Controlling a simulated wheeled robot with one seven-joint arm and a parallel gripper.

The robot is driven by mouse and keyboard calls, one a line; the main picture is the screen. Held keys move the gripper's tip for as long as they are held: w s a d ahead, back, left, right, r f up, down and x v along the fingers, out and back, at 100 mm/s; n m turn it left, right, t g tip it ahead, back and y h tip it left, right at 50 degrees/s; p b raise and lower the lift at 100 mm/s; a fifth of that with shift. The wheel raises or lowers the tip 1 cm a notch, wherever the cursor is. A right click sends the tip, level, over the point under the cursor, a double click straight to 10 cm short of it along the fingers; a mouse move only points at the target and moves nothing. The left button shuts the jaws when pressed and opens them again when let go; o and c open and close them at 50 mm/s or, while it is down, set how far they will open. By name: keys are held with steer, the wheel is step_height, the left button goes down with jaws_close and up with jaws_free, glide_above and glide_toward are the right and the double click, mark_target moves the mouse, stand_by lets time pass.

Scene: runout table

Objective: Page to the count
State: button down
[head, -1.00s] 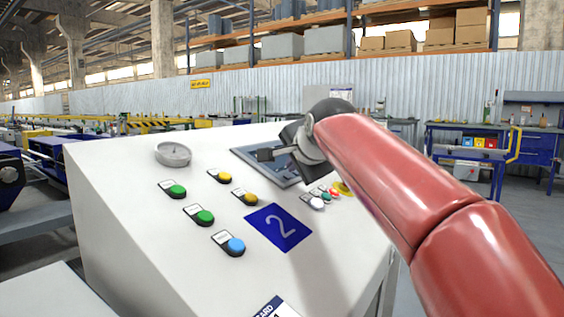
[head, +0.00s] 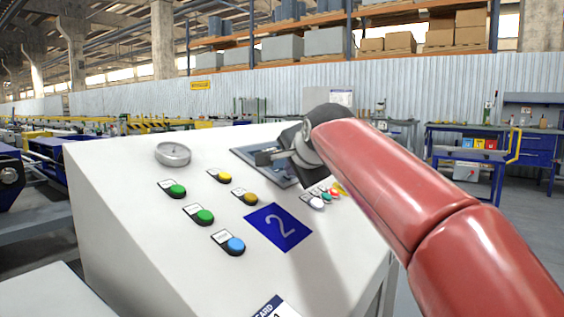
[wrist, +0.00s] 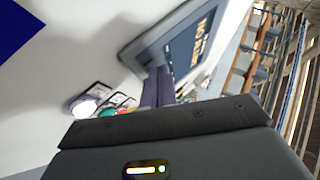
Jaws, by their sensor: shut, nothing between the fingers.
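The white slanted control console (head: 130,200) fills the middle of the head view. Its dark display panel (head: 240,152) is partly hidden behind my gripper (head: 262,158). In the wrist view the display (wrist: 190,48) shows pale orange lettering that I cannot read for certain. My gripper's closed fingers (wrist: 158,88) are empty and overlap the display's lower edge there. I cannot tell whether they touch it. A row of small buttons, with a white button (head: 316,203) nearest, sits below the display; the wrist view also shows its white button (wrist: 85,108) and green button (wrist: 107,113).
Left on the console are a round gauge (head: 173,153), green buttons (head: 177,191) (head: 204,216), yellow ones (head: 225,176) (head: 250,198) and a blue button (head: 236,246). A blue plate marked 2 (head: 278,227) lies between the groups. A blue workbench (head: 480,150) stands behind.

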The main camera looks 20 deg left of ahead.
stand_by(0.4)
steer(key=shift+s+d+r+p, duration=0.1)
steer(key=shift+d+r+p, duration=0.2)
steer(key=shift+r+p, duration=0.4)
steer(key=shift+r, duration=0.1)
steer(key=r+p, duration=0.1)
steer(key=d+r+p, duration=0.1)
steer(key=r, duration=0.1)
steer(key=s+d+r+p, duration=0.1)
steer(key=r, duration=0.1)
steer(key=shift+d+r, duration=0.1)
steer(key=shift+d, duration=0.1)
stand_by(0.8)
